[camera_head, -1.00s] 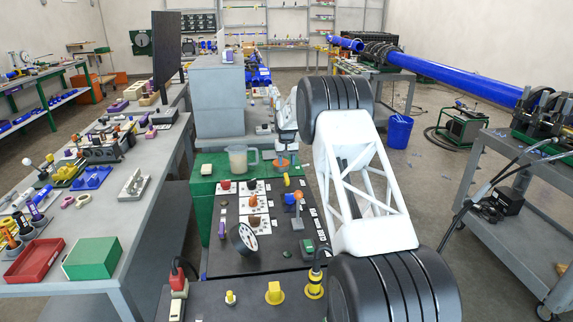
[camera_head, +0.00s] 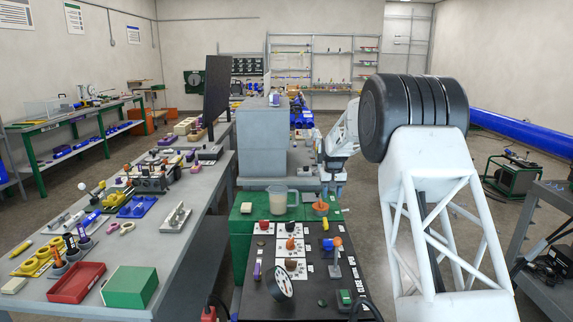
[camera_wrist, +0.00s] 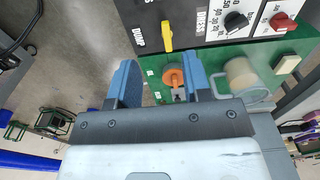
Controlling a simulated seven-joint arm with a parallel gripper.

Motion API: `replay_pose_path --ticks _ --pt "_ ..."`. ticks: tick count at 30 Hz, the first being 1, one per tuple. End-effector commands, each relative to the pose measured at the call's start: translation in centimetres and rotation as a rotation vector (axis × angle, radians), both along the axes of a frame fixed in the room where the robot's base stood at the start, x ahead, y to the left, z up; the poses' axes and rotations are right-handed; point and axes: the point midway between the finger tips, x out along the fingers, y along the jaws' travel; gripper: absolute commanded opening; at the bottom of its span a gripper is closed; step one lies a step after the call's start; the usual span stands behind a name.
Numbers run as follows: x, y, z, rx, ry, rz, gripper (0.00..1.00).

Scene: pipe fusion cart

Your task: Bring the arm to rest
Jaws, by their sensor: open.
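My gripper (camera_wrist: 160,78) is open, with two blue fingers pointing down toward the green cart top. In the head view my gripper (camera_head: 334,188) hangs at the cart's far right end, beside an orange disc-like piece (camera_head: 320,207). In the wrist view that orange piece (camera_wrist: 173,77) shows in the gap between the fingers. I cannot tell its distance from the fingers, and I see nothing gripped. My white arm with its black joint fills the right of the head view.
A clear measuring jug (camera_head: 279,201) stands left of my gripper on the green cart top (camera_head: 246,228). The dark control panel (camera_head: 262,304) with knobs lies nearer. A grey cabinet (camera_head: 262,148) stands behind. A crowded grey bench (camera_head: 190,240) runs along the left.

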Motion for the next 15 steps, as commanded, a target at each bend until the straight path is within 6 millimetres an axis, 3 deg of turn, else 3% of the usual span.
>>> replay_pose_path --ticks 3,15 --pt "-2.6 -0.1 2.5 0.0 -0.01 -0.001 0.45" --pt "-11.5 -0.2 8.8 -0.001 -0.038 -0.006 0.45"
